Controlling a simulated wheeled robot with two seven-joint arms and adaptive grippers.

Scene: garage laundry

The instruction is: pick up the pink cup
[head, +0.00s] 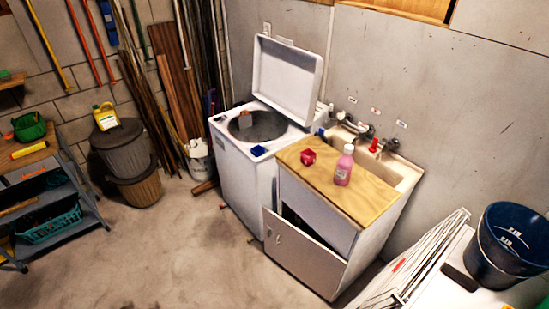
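A small pinkish-red object (308,157), which may be the pink cup, sits on the wooden counter board (325,188) beside the sink. It is too small to make out its shape clearly. A pink bottle (343,170) with a pale cap stands upright on the same board, just to its right. The two are apart. Neither of my grippers is in view.
Left of the counter is a white washer (244,165) with its lid up. The cabinet door (300,248) below the board hangs ajar. A dark blue bucket (510,250) and a white rack (400,270) are at lower right. The concrete floor (180,255) in front is clear.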

